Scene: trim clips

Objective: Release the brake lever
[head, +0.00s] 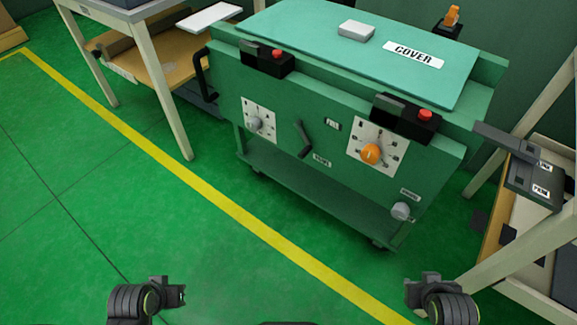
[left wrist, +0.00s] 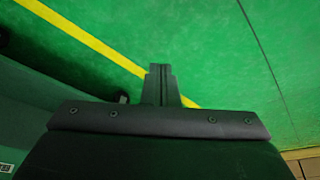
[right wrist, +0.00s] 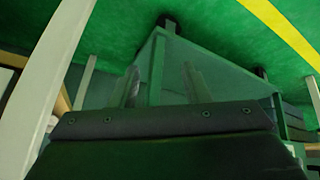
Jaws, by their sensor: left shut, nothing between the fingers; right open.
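A green wheeled cart (head: 300,185) stands ahead in the head view. A dark lever (head: 303,139) sits tilted on its front panel, between two white dials, with small labels beside it. Another dark lever (head: 505,138) sticks out over a black labelled box (head: 534,182) at the right. The labels are too small to read surely, so I cannot tell which is the brake lever. My left gripper (head: 181,295) is shut and empty at the bottom left; its closed fingers show in the left wrist view (left wrist: 160,85). My right gripper (head: 411,287) is open and empty, low before the cart; its fingers show apart (right wrist: 163,88).
A COVER panel (head: 300,35) with a pale block (head: 356,30) lies on top. The front has an orange knob (head: 370,154), a grey knob (head: 401,211) and red buttons. Tables (head: 165,105) stand at both sides. Green floor (head: 150,220) with a yellow line is clear in front.

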